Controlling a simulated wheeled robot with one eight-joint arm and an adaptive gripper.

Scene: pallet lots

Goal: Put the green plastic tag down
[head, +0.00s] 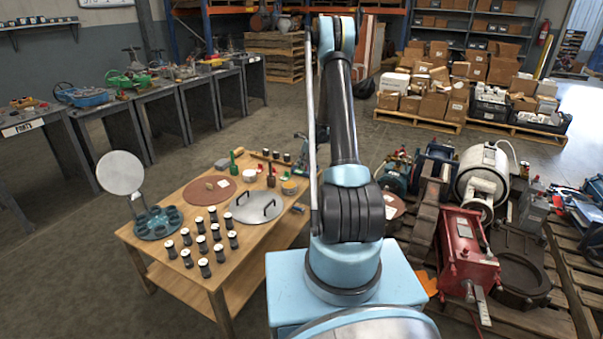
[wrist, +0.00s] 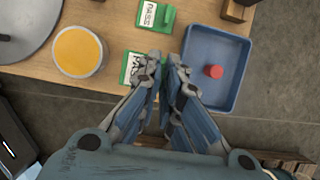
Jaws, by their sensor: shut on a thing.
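The green plastic tag (wrist: 132,66) has a white label with dark letters, partly covered by my left finger in the wrist view. My gripper (wrist: 164,68) is closed at the tag's right side, its fingers shut on the tag's raised part, which they mostly hide. The tag is over the wooden table top, close to its front edge; whether it touches the wood I cannot tell. A second green tag (wrist: 148,14), labelled PASS, lies on the table just beyond it. In the head view my arm hides much of this area.
A blue tray (wrist: 240,75) with a red cylinder (wrist: 214,71) is right of my gripper. A round yellow-topped container (wrist: 78,51) and a grey metal lid (wrist: 22,28) are left. The wooden table (head: 215,279) also holds several dark jars. Loaded pallets stand at the right.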

